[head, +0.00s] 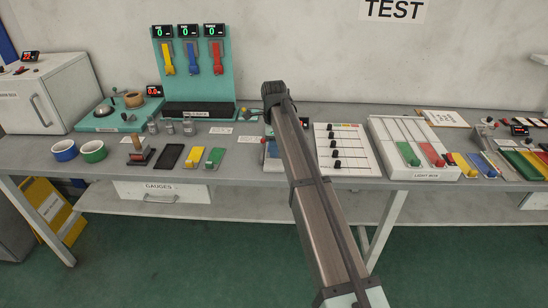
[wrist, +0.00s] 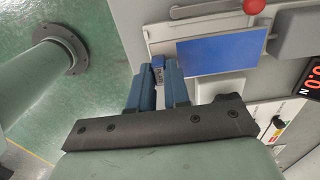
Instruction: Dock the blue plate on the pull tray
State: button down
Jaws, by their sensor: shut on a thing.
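In the wrist view the blue plate (wrist: 222,53) is a flat blue rectangle. Its small blue knob (wrist: 158,68) sits between the tips of my gripper (wrist: 159,70), which is shut on it. The plate overlies a pale tray-like part (wrist: 165,42), which I take for the pull tray. I cannot tell whether the plate rests on it or is just above it. A red ball (wrist: 254,5) shows at the top edge.
A slider panel (head: 345,150) and the light box (head: 412,150) stand right of my arm. Yellow and green blocks (head: 215,158) lie to its left, with a teal rack (head: 192,70) behind. A red-digit display (wrist: 308,85) is at the right of the wrist view.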

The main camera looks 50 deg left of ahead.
jog(key=shift+f, duration=2)
jog(key=c, duration=1.1)
grip_release()
jog(key=shift+f, duration=0.15)
notch_tip(320, 180, up, 12)
jog(key=shift+r, duration=0.2)
